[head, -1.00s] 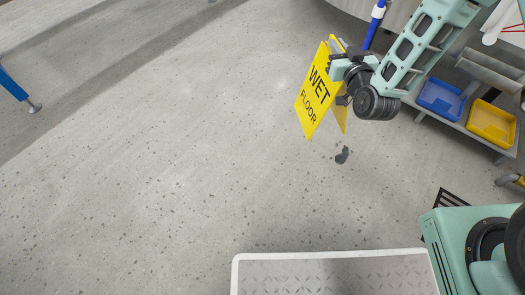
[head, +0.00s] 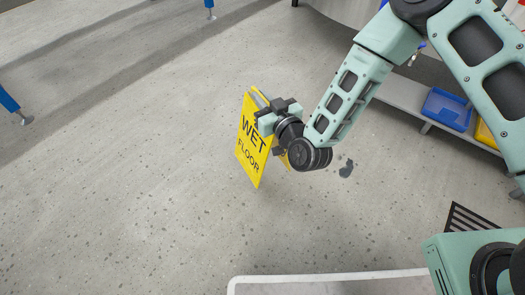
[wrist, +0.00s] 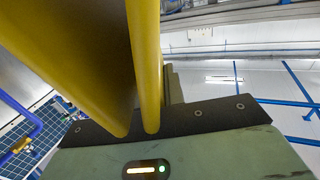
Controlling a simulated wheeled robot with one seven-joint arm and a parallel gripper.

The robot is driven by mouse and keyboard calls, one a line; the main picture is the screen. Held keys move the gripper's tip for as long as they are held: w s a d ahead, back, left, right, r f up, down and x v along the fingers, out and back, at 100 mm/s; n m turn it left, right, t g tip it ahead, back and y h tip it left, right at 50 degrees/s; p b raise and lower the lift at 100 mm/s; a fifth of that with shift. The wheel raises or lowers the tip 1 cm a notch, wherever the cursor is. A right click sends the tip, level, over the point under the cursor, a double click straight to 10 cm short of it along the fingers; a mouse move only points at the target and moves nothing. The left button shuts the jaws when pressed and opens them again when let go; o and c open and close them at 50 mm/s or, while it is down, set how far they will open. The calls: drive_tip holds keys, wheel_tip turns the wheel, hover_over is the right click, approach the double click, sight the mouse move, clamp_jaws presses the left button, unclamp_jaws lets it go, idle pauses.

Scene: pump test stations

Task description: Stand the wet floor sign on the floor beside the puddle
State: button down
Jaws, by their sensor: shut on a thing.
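The yellow wet floor sign (head: 251,146) is an A-frame board with black "WET FLOOR" lettering. It is in my gripper (head: 265,117), which is shut on its upper part. The sign hangs tilted, its lettered panel facing the lower left; whether its lower edge touches the floor cannot be told. In the wrist view the sign's two yellow panels (wrist: 148,65) fill the upper left, close together at the gripper. The puddle, a small dark patch (head: 346,168), lies on the floor to the right of the sign and just past my wrist.
A low shelf at the right holds a blue bin (head: 447,109) and a yellow bin (head: 486,134). A black floor grate (head: 467,225) lies at the lower right. Blue posts (head: 10,103) stand at the left. The floor between is clear.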

wheel_tip(320, 180, down, 9)
drive_tip(key=b, duration=0.5)
drive_tip(key=shift+r, duration=0.2)
drive_tip(key=shift+f, duration=0.1)
drive_tip(key=shift+f, duration=0.15)
drive_tip(key=c, duration=1.5)
unclamp_jaws()
